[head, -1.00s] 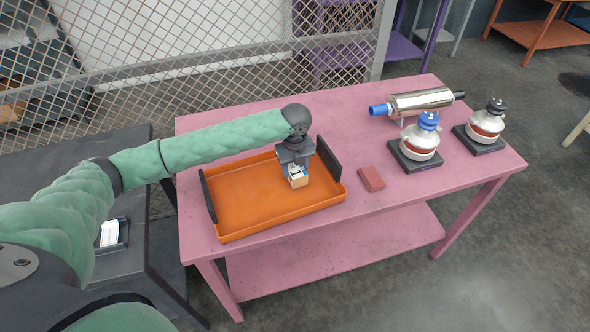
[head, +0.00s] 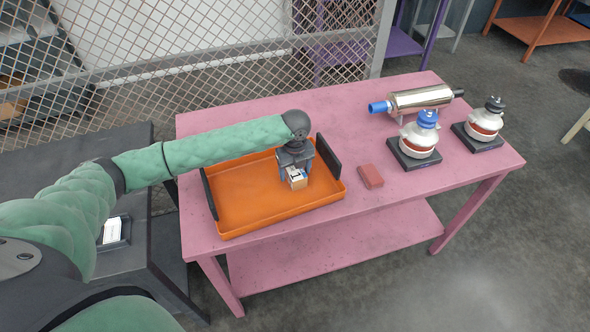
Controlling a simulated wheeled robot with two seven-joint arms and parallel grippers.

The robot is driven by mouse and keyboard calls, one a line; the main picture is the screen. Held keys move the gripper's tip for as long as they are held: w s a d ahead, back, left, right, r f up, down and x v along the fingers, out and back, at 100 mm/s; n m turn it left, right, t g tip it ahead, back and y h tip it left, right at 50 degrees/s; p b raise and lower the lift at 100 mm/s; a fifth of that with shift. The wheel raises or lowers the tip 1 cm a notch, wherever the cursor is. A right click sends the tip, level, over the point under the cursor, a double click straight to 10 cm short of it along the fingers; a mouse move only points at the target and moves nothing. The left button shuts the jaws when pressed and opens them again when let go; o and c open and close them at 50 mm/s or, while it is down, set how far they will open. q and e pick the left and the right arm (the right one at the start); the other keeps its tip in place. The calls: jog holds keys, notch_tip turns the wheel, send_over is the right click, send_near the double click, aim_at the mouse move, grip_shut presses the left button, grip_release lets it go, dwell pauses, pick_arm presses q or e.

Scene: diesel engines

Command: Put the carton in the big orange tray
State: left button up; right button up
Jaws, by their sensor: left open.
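The big orange tray (head: 240,205) with black end handles sits on the left part of the pink table. The carton (head: 297,179), a small white and tan box, is in the right part of the tray. My left gripper (head: 295,176) points down over the carton, with its jaws open and the fingers around the carton's upper part. Whether a finger touches the carton cannot be told. My right gripper is not in view.
On the pink table (head: 400,188), a red-brown block (head: 370,176) lies right of the tray. A metal cylinder with a blue end (head: 418,100) and two domed parts on black bases (head: 415,146) (head: 484,124) stand farther right. A mesh fence (head: 200,50) stands behind.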

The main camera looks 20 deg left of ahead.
aim_at(295, 170)
pick_arm(q)
jog(key=shift+r, duration=0.1)
jog(key=shift+r, duration=0.15)
notch_tip(295, 170, up, 4)
jog(key=shift+w+f+b, duration=0.1)
jog(key=shift+f+b, duration=0.05)
jog(key=shift+b, duration=1.05)
notch_tip(295, 170, up, 8)
jog(key=b, duration=0.2)
jog(key=shift+b, duration=0.3)
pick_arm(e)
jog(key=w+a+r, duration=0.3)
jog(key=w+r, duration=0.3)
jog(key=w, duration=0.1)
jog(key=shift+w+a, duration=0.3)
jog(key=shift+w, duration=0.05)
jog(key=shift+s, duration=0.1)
